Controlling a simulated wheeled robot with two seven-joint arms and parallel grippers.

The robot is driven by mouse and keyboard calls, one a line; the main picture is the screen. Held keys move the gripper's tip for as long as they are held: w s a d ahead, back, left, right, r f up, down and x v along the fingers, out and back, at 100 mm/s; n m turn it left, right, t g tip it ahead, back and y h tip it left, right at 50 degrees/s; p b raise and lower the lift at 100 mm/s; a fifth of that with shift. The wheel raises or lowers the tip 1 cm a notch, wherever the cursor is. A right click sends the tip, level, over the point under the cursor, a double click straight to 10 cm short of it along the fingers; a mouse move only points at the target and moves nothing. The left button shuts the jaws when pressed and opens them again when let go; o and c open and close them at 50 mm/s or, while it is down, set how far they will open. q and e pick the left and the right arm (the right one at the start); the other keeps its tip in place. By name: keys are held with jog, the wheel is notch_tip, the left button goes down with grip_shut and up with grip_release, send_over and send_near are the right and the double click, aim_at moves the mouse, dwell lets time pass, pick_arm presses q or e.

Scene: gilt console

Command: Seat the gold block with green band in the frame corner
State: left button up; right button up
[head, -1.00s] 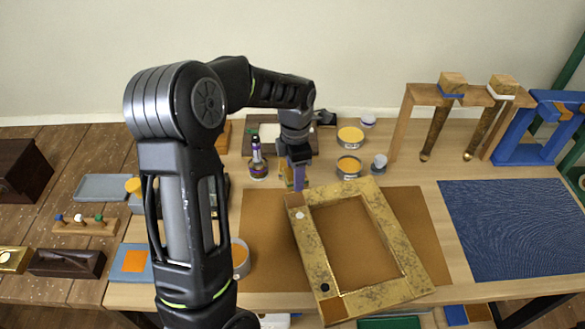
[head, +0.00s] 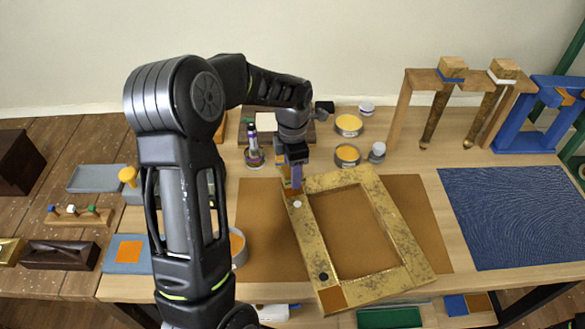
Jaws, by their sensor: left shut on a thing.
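The gold frame (head: 398,232) lies tilted on a brown mat on the table. Its upper left corner is under my left gripper (head: 291,184), and its lower left corner (head: 333,299) shows a bare brown patch. My left gripper points down and is shut on the gold block (head: 285,176), of which only a small part shows beside the fingers. The green band cannot be made out. The block is at the upper left corner; whether it touches or is seated there I cannot tell. My right gripper is not in view.
A white dot (head: 297,204) and a dark dot (head: 323,278) mark the frame's left side. Tins (head: 347,155) and a dark bottle (head: 252,146) stand behind. A blue mat (head: 515,215) lies right. The brown mat (head: 425,205) is clear right of the frame.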

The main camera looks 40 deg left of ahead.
pick_arm(q)
jog(key=shift+f+b, duration=1.1)
jog(key=shift+f, duration=0.7)
jog(key=shift+f, duration=0.2)
jog(key=o, duration=1.5)
jog(key=shift+c, duration=0.2)
jog(key=shift+r, duration=0.1)
jog(key=shift+r+b, duration=0.65)
jog(key=shift+r, duration=3.2)
